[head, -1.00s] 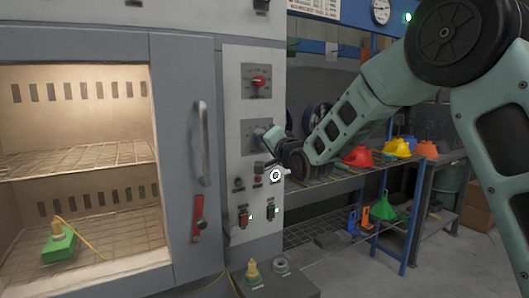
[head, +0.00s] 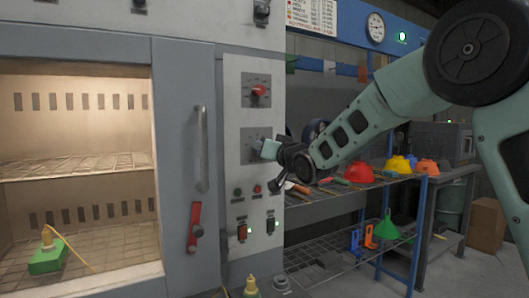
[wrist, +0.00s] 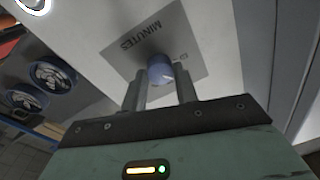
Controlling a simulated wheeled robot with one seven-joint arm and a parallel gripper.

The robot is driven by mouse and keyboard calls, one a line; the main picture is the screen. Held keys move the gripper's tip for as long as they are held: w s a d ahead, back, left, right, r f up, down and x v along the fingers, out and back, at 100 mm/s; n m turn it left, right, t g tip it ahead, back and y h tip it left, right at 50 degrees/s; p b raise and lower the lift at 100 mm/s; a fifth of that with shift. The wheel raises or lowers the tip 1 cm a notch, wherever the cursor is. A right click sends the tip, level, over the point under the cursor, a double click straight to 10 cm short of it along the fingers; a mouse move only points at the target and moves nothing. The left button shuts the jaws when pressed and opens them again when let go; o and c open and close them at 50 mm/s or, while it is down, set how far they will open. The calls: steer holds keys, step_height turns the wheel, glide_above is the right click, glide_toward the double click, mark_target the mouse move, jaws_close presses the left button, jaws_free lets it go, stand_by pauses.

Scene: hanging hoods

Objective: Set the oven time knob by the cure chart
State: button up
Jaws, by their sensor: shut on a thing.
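The oven's time knob (wrist: 160,70) is blue-grey and sits on a grey dial plate (wrist: 185,35) marked MINUTES in the wrist view. My gripper (wrist: 160,88) is shut on this knob, one finger on each side. In the head view my gripper (head: 262,149) covers most of the knob and part of the lower dial plate (head: 249,148). The knob's pointer and most of the dial marks are hidden. A red knob (head: 258,90) sits on the upper dial. A chart (head: 312,12) with coloured rows hangs at the top; its text is too small to read.
The oven chamber (head: 85,110) is lit, with a green block (head: 46,259) inside. A door handle (head: 202,148), red lever (head: 195,226), buttons and switches surround the panel. A shelf at right holds red (head: 361,170) and yellow (head: 398,165) pieces.

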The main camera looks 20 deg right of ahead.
steer(key=shift+f, duration=0.1)
stand_by(0.3)
steer(key=o, duration=1)
steer(key=shift+c, duration=0.2)
steer(key=b+v, duration=0.1)
steer(key=v, duration=1.6)
steer(key=shift+s, duration=0.2)
